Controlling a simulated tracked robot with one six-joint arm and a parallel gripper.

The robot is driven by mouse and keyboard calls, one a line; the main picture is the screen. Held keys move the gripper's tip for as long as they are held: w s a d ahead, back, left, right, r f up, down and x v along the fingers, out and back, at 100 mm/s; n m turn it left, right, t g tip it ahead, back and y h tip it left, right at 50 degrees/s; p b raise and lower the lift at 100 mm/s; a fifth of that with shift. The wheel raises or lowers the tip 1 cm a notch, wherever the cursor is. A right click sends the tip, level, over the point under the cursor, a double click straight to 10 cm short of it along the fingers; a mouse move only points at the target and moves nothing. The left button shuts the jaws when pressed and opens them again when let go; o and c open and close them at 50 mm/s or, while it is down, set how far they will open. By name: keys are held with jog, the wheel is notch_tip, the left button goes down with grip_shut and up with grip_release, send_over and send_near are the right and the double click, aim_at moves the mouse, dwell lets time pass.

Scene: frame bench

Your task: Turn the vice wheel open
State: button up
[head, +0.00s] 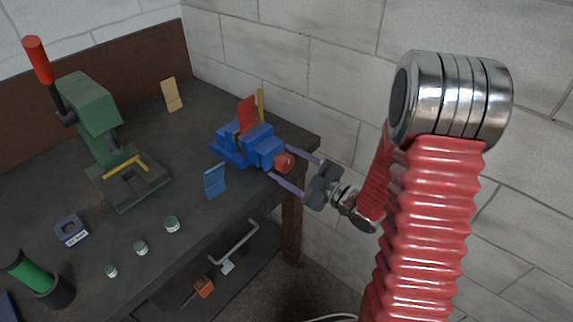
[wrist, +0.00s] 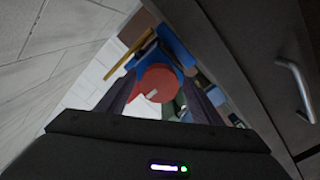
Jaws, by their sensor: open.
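The blue vice (head: 240,148) stands on the dark bench near its right corner. Its red wheel (head: 284,162) is on the vice's right end, facing my gripper. My gripper (head: 279,164) is open, with one finger on each side of the red wheel in the head view. In the wrist view the red wheel (wrist: 156,88) shows between the two fingers (wrist: 158,95), with the blue vice (wrist: 175,47) behind it. I cannot tell whether the fingers touch the wheel. A red piece (head: 247,114) stands upright at the vice.
A green press (head: 90,115) with a red-tipped lever stands at the left of the bench (head: 160,255). A blue card-like piece (head: 215,181) stands in front of the vice. Several small green-topped jars (head: 172,224) are near the front edge. A block wall (head: 330,75) is behind.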

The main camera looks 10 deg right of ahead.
jog(key=shift+c, duration=0.4)
jog(key=c, duration=1)
